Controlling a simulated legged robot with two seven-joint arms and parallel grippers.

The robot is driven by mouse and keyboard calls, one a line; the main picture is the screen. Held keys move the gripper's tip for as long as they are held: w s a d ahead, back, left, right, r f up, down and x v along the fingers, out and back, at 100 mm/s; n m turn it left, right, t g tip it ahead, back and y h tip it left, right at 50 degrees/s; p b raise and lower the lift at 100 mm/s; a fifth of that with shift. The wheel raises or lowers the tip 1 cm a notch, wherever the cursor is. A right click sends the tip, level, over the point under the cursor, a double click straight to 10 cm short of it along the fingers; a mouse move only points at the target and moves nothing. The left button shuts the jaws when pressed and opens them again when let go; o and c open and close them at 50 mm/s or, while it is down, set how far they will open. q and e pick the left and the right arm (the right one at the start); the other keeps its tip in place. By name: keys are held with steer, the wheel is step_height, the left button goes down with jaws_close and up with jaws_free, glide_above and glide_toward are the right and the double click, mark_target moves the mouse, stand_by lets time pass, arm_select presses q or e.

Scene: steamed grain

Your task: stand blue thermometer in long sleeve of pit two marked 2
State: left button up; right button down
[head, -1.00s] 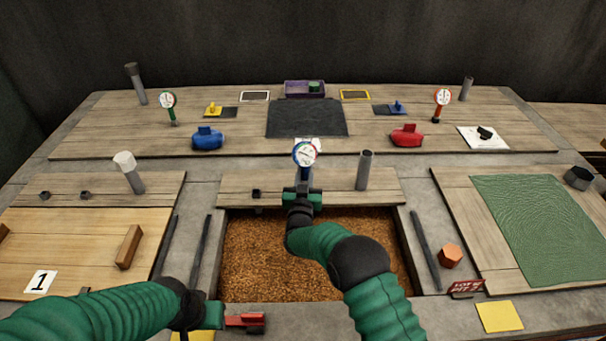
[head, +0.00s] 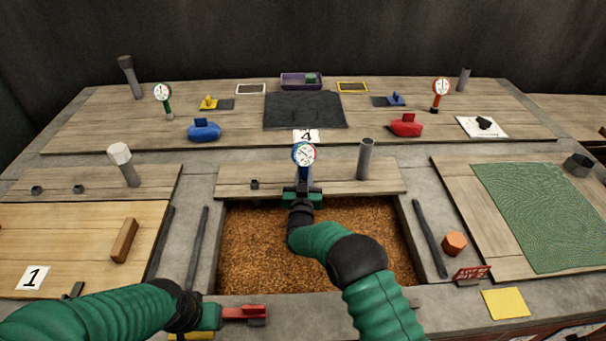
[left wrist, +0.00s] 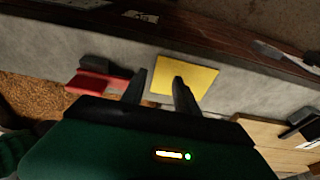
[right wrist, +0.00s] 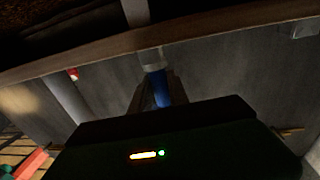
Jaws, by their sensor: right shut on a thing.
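The blue thermometer (head: 303,155) has a round white dial with a blue rim and stands upright in my right gripper (head: 302,193), behind pit two. In the right wrist view its blue stem (right wrist: 160,88) is between the fingers, with a pale grey ring (right wrist: 152,60) at its end; I cannot tell whether that is a sleeve. A tall grey sleeve (head: 365,159) stands on the board just right of the dial. A white number card (head: 306,136) lies behind the dial, its digit unclear. My left gripper (left wrist: 160,90) is open and empty at the pit's front left.
Pit two holds brown grain (head: 255,255). A red clip-like thing (head: 243,313) lies by my left gripper. A small dark socket (head: 255,184) sits left on the pit's back board. A blue block (head: 204,131) and a red block (head: 406,125) stand farther back.

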steer(key=shift+f, duration=0.1)
steer(key=c, duration=1.2)
jaws_free()
steer(key=shift+s, duration=0.15)
arm_select(q)
steer(key=shift+r, duration=0.25)
arm_select(e)
steer(key=shift+s+a, duration=0.1)
steer(key=shift+s, duration=0.3)
arm_select(q)
steer(key=p+v, duration=0.3)
steer(key=shift+w+r, duration=0.1)
steer(key=shift+w, duration=0.25)
arm_select(e)
steer(key=shift+s+a+f, duration=0.1)
steer(key=shift+s+a, duration=0.15)
steer(key=shift+s, duration=2.35)
steer(key=shift+s+a+f, duration=0.1)
steer(key=shift+s+a, duration=0.2)
steer(key=shift+s, duration=2.35)
steer(key=shift+s+a+f, duration=0.1)
steer(key=shift+s+a, duration=0.15)
steer(key=shift+s, duration=2.35)
arm_select(q)
steer(key=shift+p, duration=0.3)
